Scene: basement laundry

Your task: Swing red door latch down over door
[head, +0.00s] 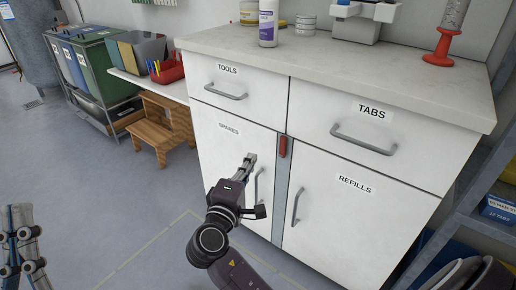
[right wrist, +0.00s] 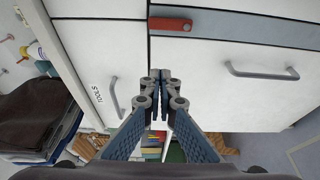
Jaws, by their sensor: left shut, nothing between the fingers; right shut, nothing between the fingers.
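The red door latch (head: 283,147) is a short bar, upright on the grey strip between the SPARES door (head: 225,150) and the REFILLS door (head: 345,200), just below the drawers. The latch also shows in the right wrist view (right wrist: 170,25), beyond the fingertips, with a dark spot near its right end. My right gripper (head: 251,158) is shut and empty in front of the SPARES door, left of the latch and apart from it. Its closed fingers also show in the right wrist view (right wrist: 160,75). My left gripper (head: 20,210) is shut and empty at the lower left, far from the cabinet.
Bar handles (head: 296,207) stick out from the doors, and drawer handles (head: 362,142) above. The countertop (head: 340,60) overhangs the front. A wooden step stool (head: 160,130) stands left, and a blue shelf unit (head: 480,180) right. Floor in front is clear.

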